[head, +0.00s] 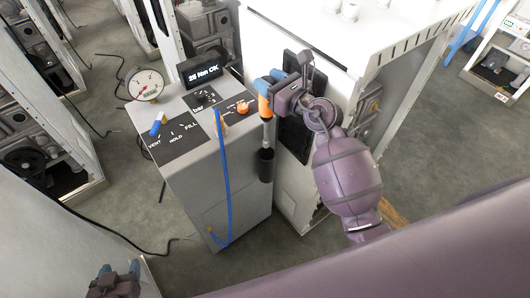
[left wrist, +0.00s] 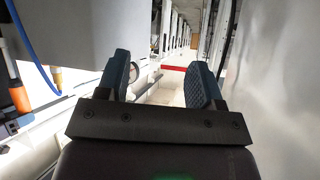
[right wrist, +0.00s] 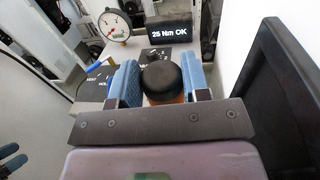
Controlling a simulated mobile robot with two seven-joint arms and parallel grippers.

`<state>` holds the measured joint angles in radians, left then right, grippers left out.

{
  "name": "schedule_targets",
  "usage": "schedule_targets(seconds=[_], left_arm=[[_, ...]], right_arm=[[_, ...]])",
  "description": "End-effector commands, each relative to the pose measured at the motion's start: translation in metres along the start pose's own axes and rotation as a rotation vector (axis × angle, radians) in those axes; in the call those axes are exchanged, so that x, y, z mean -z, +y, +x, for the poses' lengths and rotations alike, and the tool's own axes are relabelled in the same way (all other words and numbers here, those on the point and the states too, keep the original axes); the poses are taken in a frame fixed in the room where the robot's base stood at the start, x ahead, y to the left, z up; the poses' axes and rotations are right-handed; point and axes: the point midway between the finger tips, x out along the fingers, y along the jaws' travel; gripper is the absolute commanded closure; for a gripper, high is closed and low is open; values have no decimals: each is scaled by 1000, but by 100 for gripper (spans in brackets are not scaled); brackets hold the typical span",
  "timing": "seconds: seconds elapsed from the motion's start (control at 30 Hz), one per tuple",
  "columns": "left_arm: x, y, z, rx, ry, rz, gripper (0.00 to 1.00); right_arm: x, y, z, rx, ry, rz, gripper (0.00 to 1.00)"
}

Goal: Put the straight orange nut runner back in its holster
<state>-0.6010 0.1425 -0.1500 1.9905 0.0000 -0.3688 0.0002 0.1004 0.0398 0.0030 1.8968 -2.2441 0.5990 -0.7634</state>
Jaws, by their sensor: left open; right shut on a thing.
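The straight orange nut runner (head: 264,105) hangs upright beside the grey cabinet, its grey shaft pointing down. My right gripper (head: 270,83) is shut on its upper body. In the right wrist view its black top cap (right wrist: 160,77) shows between the blue fingers (right wrist: 162,94). The holster, a black cup (head: 266,166), is on the cabinet's right side, directly below the shaft in the head view. I cannot tell whether the tip is inside the cup or just above it. My left gripper (head: 118,278) is open and empty at the lower left, also in the left wrist view (left wrist: 162,82).
The grey cabinet (head: 232,180) carries a dial gauge (head: 146,84), a display reading "25 Nm OK" (head: 202,72) and knobs. A blue hose (head: 225,180) hangs down its front. A large white machine (head: 300,50) stands close on the right. Floor in front is clear.

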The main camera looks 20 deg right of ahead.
Motion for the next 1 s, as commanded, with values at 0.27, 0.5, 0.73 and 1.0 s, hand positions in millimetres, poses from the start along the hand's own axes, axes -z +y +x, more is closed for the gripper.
schedule_targets(seconds=[0.27, 0.5, 0.73, 1.0], left_arm=[[-29, 3, 12, -2, -21, 1, 40], [-59, 6, 22, -5, -50, 1, 40], [-66, 8, 30, -9, -53, 3, 40], [-75, 10, 36, -12, -61, 4, 40]], right_arm=[[64, 0, 0, 0, 7, 3, 100], [116, 0, 0, 1, 8, 4, 100], [145, 0, 1, 1, 5, 2, 100], [167, 0, 1, 0, 6, 3, 100]])
